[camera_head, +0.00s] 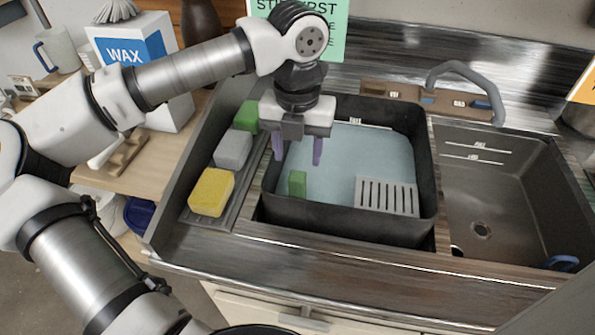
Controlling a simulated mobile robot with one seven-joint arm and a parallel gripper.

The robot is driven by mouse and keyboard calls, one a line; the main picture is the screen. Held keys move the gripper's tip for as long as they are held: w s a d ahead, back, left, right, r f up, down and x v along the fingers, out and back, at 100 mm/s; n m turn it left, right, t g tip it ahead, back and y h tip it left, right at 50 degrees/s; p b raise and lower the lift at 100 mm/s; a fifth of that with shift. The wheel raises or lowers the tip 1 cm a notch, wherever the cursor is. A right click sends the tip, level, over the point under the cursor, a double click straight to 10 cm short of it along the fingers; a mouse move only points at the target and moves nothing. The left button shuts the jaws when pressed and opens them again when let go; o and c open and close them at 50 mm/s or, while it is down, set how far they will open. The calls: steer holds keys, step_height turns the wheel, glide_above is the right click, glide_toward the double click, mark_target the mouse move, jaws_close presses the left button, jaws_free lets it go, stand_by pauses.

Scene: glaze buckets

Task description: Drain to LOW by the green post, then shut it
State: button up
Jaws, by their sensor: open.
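A black basin (345,229) holds pale blue liquid (360,151). A short green post (298,183) stands up at its front left. A grey slotted grate (387,196) shows at its front right. A white mark with a small label (356,122) is on the back wall, just above the liquid; its text is too small to read. My gripper (298,158) is open and empty, pointing down over the left part of the basin. Its purple fingers are apart, behind and above the green post, and do not appear to touch it.
A curved grey faucet (465,72) stands behind. Yellow (211,192), grey (233,149) and green (246,115) blocks line the left tray. A WAX box (150,60) stands back left.

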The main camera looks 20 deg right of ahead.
step_height(320, 180, up, 7)
steer(key=shift+f+b, duration=0.15)
steer(key=shift+b, duration=0.25)
steer(key=shift+c, duration=0.4)
